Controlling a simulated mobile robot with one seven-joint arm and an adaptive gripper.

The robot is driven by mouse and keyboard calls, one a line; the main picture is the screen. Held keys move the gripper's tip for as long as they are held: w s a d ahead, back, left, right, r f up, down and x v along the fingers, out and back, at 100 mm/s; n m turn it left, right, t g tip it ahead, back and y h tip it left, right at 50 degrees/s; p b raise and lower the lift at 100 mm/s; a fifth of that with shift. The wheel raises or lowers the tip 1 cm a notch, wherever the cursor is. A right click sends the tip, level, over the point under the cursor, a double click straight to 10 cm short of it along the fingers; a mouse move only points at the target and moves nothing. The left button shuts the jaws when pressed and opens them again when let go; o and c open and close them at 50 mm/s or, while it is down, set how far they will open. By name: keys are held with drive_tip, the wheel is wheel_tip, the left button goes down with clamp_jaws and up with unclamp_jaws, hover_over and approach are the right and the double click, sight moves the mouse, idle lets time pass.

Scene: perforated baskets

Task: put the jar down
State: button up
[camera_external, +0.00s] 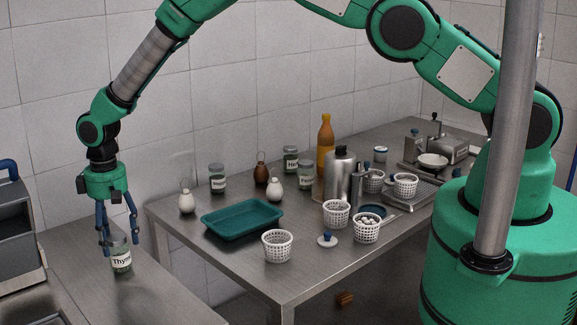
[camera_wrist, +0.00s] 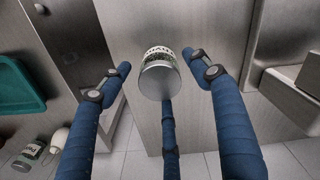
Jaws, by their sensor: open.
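The jar (camera_external: 121,258) is a clear jar with a white "Thyme" label and green contents. It stands upright on the steel counter at the lower left in the external view. My gripper (camera_external: 120,243) is above and around the jar's upper part, with its blue fingers pointing down. In the wrist view the jar (camera_wrist: 160,76) shows its lid between the spread fingers of my gripper (camera_wrist: 160,70). Gaps show between the jar and the two side fingers. The third finger reaches near the jar's lid edge; I cannot tell whether it touches.
A steel table (camera_external: 297,289) to the right holds a teal tray (camera_external: 240,220), several white perforated baskets (camera_external: 277,246), other labelled jars (camera_external: 217,179) and bottles. A grey bin unit (camera_external: 18,235) stands left of the counter. The counter (camera_external: 75,265) around the jar is clear.

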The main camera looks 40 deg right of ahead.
wheel_tip(320, 180, up, 11)
drive_tip(key=b, duration=0.1)
idle(0.4)
drive_tip(key=shift+f, duration=0.1)
idle(0.5)
